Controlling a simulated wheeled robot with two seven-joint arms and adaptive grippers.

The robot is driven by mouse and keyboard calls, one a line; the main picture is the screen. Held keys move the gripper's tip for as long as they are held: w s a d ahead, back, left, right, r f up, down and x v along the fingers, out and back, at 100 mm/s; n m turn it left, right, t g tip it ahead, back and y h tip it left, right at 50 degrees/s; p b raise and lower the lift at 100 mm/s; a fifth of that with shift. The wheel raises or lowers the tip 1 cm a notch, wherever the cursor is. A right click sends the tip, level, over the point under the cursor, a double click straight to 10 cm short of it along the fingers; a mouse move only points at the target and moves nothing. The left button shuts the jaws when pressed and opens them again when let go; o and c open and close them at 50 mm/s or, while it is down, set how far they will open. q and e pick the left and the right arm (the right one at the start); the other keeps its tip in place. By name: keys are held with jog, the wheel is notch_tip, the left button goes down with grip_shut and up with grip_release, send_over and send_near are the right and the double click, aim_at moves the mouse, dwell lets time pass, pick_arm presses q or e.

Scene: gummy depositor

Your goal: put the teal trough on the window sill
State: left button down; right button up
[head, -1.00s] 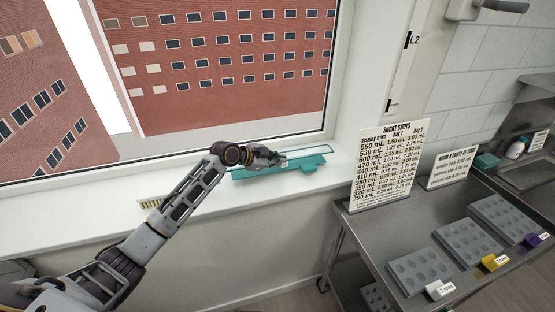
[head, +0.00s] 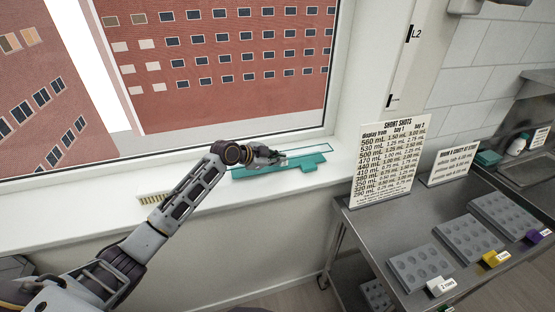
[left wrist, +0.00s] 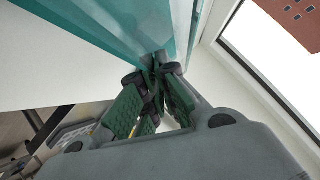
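The teal trough (head: 308,166) is at the white window sill (head: 215,194), long side roughly along the window. I cannot tell whether it rests fully on the sill or hangs slightly above it. My left gripper (head: 280,159) reaches in from the left and is at the trough's upper side. In the left wrist view, the gripper's green-padded fingers (left wrist: 158,75) come together at the lower end of the trough's teal wall (left wrist: 125,25) and appear closed on it. The fingers hide the gripped part. My right gripper is out of view.
A thin teal outline (head: 328,147) shows behind the trough, near the window. A ribbed pale item (head: 153,197) lies on the sill under my left arm. To the right, a steel table (head: 370,225) holds a sign (head: 392,160) and grey mould trays (head: 421,267).

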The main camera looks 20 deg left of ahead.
pick_arm(q)
jog(key=shift+f, duration=0.4)
jog(key=c, duration=1.6)
grip_release()
jog(key=shift+o, duration=0.2)
jog(key=v, duration=1.2)
